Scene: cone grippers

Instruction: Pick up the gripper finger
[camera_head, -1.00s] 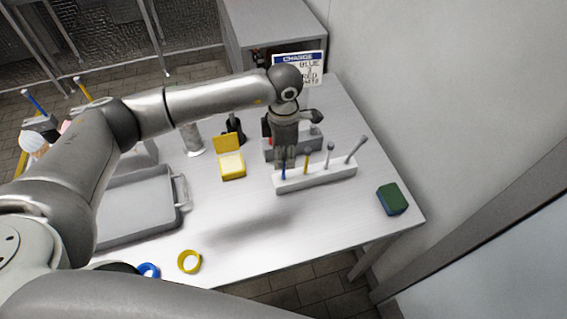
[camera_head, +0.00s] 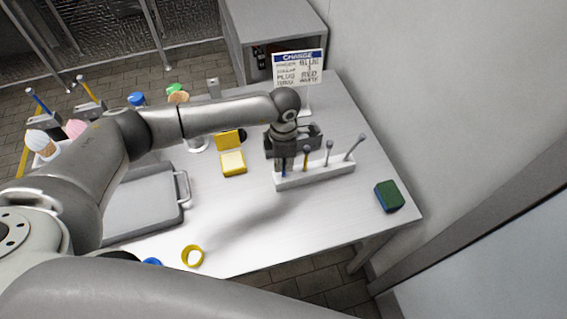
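A white rack (camera_head: 318,174) on the table holds several thin upright pieces that look like the gripper fingers. My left gripper (camera_head: 285,158) points down over the rack's left end, close to the blue piece. The wrist covers part of the area behind, and I cannot tell whether the gripper touches the blue piece or how far its fingers are apart. My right gripper is not in view.
A yellow open box (camera_head: 233,163) stands left of the rack. A green and blue sponge (camera_head: 389,196) lies at the right edge. A grey tray (camera_head: 143,203), a yellow ring (camera_head: 192,256) and a blue ring (camera_head: 152,262) are at the left and front. A sign (camera_head: 298,69) stands behind.

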